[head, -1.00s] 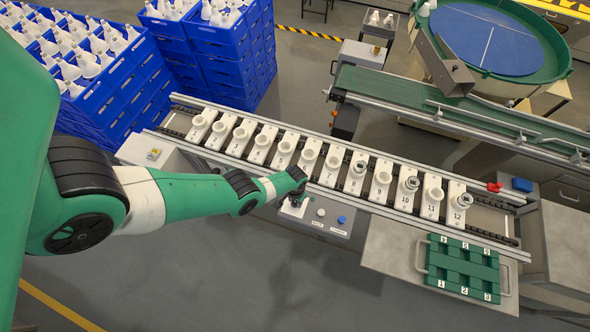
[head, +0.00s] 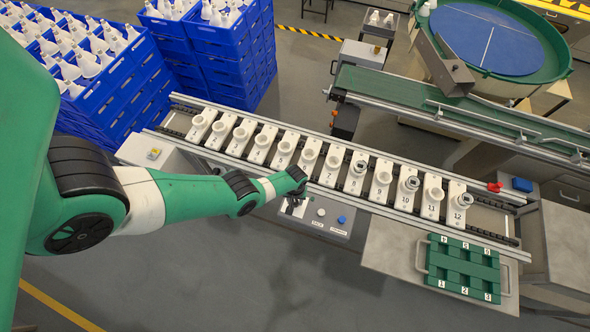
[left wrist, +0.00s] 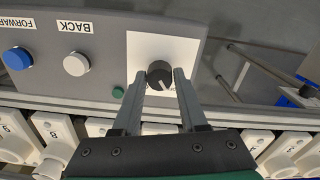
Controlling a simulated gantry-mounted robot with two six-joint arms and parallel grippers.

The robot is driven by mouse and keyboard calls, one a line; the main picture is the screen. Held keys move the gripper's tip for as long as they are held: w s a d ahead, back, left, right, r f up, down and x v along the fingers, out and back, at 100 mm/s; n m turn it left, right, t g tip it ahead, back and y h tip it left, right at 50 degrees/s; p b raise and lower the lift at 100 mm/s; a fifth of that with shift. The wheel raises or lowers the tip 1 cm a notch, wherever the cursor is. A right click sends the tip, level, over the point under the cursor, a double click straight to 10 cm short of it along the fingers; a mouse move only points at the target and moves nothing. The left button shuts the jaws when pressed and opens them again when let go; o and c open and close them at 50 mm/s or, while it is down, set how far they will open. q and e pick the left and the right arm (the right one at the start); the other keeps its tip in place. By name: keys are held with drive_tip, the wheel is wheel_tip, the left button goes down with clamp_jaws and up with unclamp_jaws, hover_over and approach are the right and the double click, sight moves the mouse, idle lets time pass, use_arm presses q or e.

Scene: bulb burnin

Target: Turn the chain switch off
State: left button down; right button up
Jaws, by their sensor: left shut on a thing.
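The chain switch (left wrist: 160,75) is a black round knob with a pale pointer line, on a white square plate of the grey control panel (head: 335,228). In the left wrist view the two fingers of my left gripper (left wrist: 160,82) stand on either side of the knob and are shut on it. The pointer line slants down toward the right finger. In the head view my left gripper (head: 295,205) is over the panel's left end and hides most of the knob. My right gripper is in neither view.
A white button (left wrist: 76,64) labelled BACK and a blue button (left wrist: 17,58) labelled FORWARD sit beside the switch. A small green round part (left wrist: 118,92) is near the plate. The row of numbered sockets (head: 309,157) runs just behind the panel. A green tray (head: 462,268) lies at right.

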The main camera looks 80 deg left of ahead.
sight(295, 202)
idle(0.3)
use_arm(q)
drive_tip(key=shift+c, duration=2.2)
unclamp_jaws()
drive_tip(key=shift+r, duration=0.1)
wheel_tip(295, 202, up, 11)
drive_tip(key=p, duration=1.1)
drive_tip(key=shift+r+p, duration=0.2)
drive_tip(key=shift+p, duration=0.15)
